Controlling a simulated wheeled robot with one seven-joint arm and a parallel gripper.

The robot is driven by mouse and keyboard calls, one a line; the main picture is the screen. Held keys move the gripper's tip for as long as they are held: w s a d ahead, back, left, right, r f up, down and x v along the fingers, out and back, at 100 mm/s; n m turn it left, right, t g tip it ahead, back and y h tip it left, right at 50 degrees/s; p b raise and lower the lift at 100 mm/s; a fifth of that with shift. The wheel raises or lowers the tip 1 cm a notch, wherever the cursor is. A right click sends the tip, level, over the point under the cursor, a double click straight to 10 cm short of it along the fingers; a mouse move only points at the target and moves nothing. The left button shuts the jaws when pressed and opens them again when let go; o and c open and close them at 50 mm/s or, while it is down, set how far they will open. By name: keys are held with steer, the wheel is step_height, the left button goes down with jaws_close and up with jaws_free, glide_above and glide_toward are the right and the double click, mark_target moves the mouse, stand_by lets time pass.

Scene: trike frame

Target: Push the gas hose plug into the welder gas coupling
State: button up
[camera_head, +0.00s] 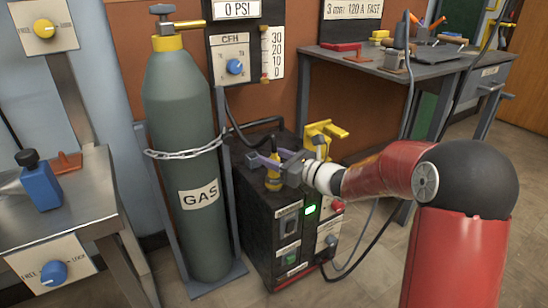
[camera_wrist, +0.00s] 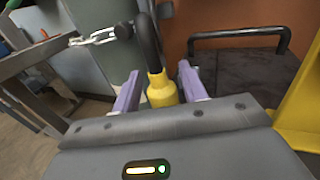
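The gas hose plug is yellow and stands upright at the welder's front top edge in the head view (camera_head: 273,180). In the wrist view the plug (camera_wrist: 162,92) sits between my gripper's purple fingers, with the black hose rising from its top. My gripper (camera_head: 268,162) reaches in from the right over the welder (camera_head: 262,222). Its fingers (camera_wrist: 158,78) are apart, with a visible gap beside the plug, so it looks open around it. I cannot make out the gas coupling; the plug's lower end is hidden in the wrist view.
A grey gas cylinder (camera_head: 183,155) with a chain (camera_head: 185,150) stands left of the welder. A yellow bracket (camera_head: 325,135) rises at the welder's right, close to my gripper. The welder's black handle (camera_wrist: 240,35) is behind. A metal workbench (camera_head: 410,65) is at the back right.

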steer(key=shift+o, duration=1)
steer(key=p+v, duration=0.1)
steer(key=v, duration=0.6)
steer(key=shift+s+d, duration=0.25)
steer(key=shift+d, duration=0.1)
steer(key=shift+a, duration=0.1)
